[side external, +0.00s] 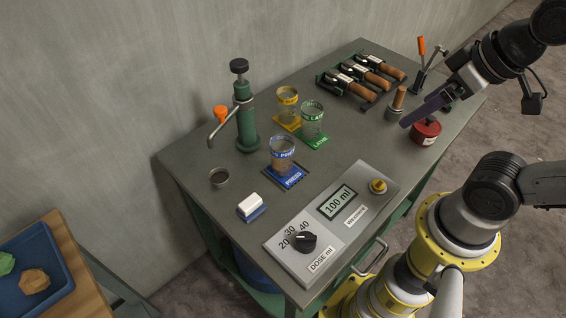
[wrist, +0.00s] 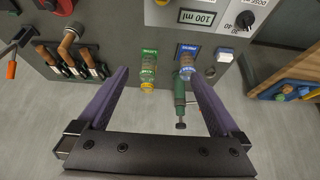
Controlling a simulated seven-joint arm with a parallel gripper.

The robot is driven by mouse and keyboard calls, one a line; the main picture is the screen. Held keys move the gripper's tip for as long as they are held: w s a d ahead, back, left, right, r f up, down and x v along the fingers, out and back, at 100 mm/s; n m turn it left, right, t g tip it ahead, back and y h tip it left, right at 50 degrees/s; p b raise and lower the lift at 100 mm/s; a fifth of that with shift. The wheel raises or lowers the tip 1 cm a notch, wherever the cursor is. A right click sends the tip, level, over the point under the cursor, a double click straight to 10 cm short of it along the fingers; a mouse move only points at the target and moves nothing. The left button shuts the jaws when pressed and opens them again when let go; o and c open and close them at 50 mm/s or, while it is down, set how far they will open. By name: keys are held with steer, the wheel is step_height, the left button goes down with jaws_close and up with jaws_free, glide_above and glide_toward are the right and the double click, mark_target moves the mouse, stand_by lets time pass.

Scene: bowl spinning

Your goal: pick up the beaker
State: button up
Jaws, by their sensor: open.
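Three clear beakers stand upright on coloured labelled mats on the grey bench. The blue-banded beaker (side external: 283,152) is on the blue mat marked PRESS (side external: 287,178); it also shows in the wrist view (wrist: 187,66). The green-banded beaker (side external: 312,118) is on a green mat (side external: 314,142), and the yellow-banded beaker (side external: 288,103) is on a yellow mat behind it. My gripper (side external: 404,124) has its purple fingers at the right of the bench, above and apart from the beakers. In the wrist view its fingers are spread wide, open and empty.
A green lever press (side external: 243,110) stands behind the blue mat. A dosing panel (side external: 332,225) is at the front, with a white-and-blue block (side external: 251,207) and small cup (side external: 219,177) to its left. Wooden-handled tools (side external: 365,78) lie in a rack behind; a red pot (side external: 426,131) is near my gripper.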

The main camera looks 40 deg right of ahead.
steer(key=w+r+n, duration=0.5)
steer(key=w+n, duration=0.1)
steer(key=n, duration=0.2)
steer(key=n+g, duration=0.5)
steer(key=n, duration=0.5)
glide_above(282, 152)
steer(key=w+d, duration=0.3)
step_height(282, 152, down, 11)
steer(key=shift+g, duration=0.3)
steer(key=shift+s+a+f, duration=0.15)
steer(key=shift+a+f, duration=0.05)
steer(key=shift+f, duration=2.55)
steer(key=shift+s+a+f, duration=0.15)
steer(key=shift+s+f, duration=0.05)
steer(key=shift+f, duration=2.5)
steer(key=shift+s+a+f, duration=0.15)
steer(key=shift+a+f, duration=0.05)
steer(key=shift+f, duration=2.55)
steer(key=shift+r, duration=0.1)
jaws_close()
